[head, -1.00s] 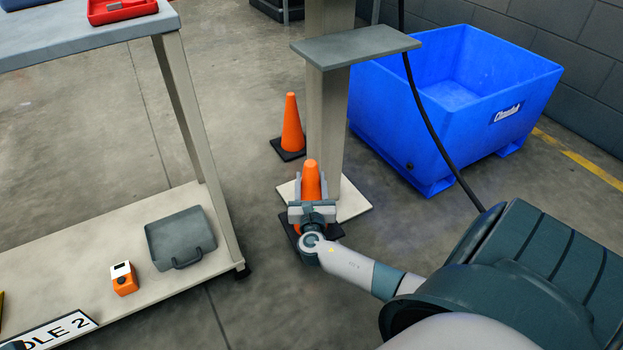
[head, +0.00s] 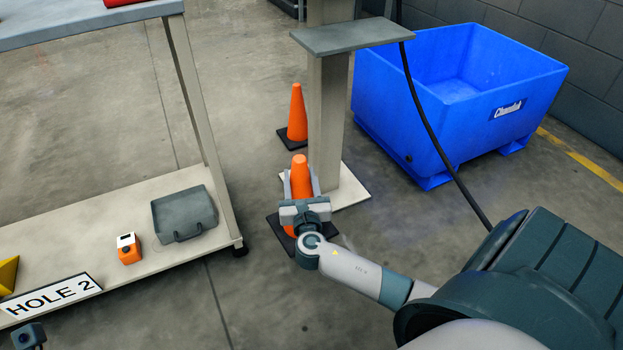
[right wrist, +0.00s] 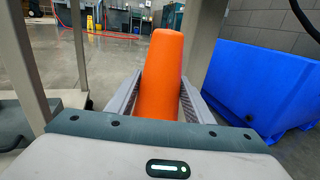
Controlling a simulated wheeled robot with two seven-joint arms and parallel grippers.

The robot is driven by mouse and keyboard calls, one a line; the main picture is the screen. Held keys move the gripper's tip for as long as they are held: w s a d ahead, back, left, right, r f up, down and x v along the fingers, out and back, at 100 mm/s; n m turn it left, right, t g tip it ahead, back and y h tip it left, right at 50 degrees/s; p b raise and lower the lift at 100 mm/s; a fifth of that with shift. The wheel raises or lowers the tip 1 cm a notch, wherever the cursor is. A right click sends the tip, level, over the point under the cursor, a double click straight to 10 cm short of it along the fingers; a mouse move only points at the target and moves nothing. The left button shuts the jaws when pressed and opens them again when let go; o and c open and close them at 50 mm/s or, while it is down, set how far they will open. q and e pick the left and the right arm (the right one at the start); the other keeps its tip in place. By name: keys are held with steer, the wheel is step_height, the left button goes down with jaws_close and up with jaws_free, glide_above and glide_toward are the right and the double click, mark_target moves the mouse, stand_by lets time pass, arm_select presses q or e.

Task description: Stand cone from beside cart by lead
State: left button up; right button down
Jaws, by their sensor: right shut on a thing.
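An orange cone (head: 301,178) with a dark square base stands roughly upright in the head view, between the cart and the post. My right gripper (head: 302,190) is shut on it, one finger on each side of the upper body. The cone also fills the middle of the right wrist view (right wrist: 161,75) between the fingers. I cannot tell whether its base touches the floor. A second orange cone (head: 297,115) stands behind it beside the post. The cart (head: 130,215) is at the left. A black lead (head: 424,112) hangs at the right of the post.
The post (head: 327,120) has a grey shelf and a pale floor plate (head: 350,188). A blue bin (head: 455,115) stands behind the lead. The cart's lower deck holds a grey case (head: 184,215), an orange device (head: 129,249) and a HOLE 2 sign (head: 50,300). Floor (head: 250,300) near the cart is clear.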

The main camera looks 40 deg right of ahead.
steer(key=s+a+r+n+t+y, duration=0.1)
steer(key=s+a+r+n+y, duration=0.2)
steer(key=a+r, duration=0.5)
steer(key=s+a+r+n+t+y, duration=0.1)
steer(key=s+a+r+n+y, duration=0.2)
steer(key=a, duration=1.1)
step_height(320, 180, up, 6)
steer(key=y, duration=0.3)
steer(key=shift+s+a+r+t+y, duration=0.2)
steer(key=shift+a+t+y, duration=0.1)
steer(key=shift+t, duration=0.1)
steer(key=shift+d, duration=0.1)
